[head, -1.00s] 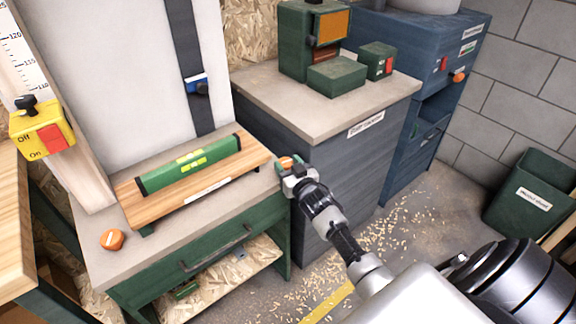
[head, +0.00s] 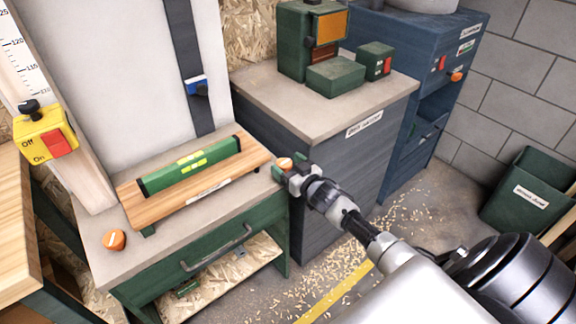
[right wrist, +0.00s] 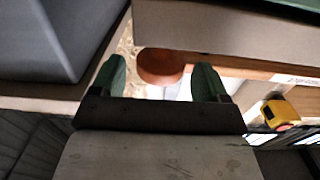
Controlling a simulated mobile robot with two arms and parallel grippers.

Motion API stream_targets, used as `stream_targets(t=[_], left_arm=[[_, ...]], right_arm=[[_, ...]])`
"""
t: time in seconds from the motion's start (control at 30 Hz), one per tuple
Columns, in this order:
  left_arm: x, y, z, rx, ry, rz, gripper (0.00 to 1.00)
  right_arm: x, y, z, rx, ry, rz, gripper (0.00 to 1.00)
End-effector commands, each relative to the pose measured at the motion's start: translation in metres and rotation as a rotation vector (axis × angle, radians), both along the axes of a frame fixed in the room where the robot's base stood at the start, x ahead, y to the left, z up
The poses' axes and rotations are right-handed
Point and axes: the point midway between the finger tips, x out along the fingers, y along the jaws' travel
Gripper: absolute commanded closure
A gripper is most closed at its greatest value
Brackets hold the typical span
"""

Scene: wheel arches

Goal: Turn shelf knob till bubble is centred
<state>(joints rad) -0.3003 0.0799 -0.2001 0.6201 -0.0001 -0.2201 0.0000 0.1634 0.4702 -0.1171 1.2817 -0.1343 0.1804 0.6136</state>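A green spirit level (head: 165,178) with a bright yellow-green vial (head: 192,160) lies on a wooden shelf (head: 195,199) over a grey worktop. The bubble is too small to make out. One orange knob (head: 285,163) is at the shelf's right end; another orange knob (head: 115,240) is at the front left of the worktop. My right gripper (head: 291,170) is at the right knob. In the right wrist view, that knob (right wrist: 160,64) shows between its two green, spread fingertips (right wrist: 160,79), with gaps on both sides. My left gripper is not in view.
A yellow switch box (head: 43,135) with a red button stands at the left. A grey cabinet (head: 345,175) carrying green machine parts stands close behind my right gripper. A green bin (head: 530,200) is at the far right. The floor between has wood shavings.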

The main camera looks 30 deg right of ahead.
Motion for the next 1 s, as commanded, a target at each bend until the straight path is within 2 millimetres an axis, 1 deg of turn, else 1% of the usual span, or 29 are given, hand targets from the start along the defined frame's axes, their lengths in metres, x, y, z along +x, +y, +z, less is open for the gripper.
stream_targets(t=[0.17,0.27,0.37,0.6,0.7,0.83,1.0], left_arm=[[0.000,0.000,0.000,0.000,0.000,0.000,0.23],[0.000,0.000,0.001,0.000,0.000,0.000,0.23],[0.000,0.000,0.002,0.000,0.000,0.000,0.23],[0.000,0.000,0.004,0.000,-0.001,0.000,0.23],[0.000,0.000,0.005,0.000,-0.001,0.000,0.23],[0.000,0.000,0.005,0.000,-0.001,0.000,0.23],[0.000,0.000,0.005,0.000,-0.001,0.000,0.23]], right_arm=[[0.000,0.000,0.000,0.000,0.001,0.000,0.25],[-0.006,-0.001,-0.001,0.000,0.002,-0.001,0.25],[-0.018,-0.002,-0.002,0.000,0.003,0.000,0.25],[-0.067,-0.005,-0.002,0.000,0.004,0.000,0.25],[-0.084,-0.006,-0.001,0.001,0.003,0.000,0.25],[-0.100,-0.008,-0.001,0.000,0.002,0.000,0.25],[-0.108,-0.008,0.000,-0.001,0.000,0.001,0.25]])
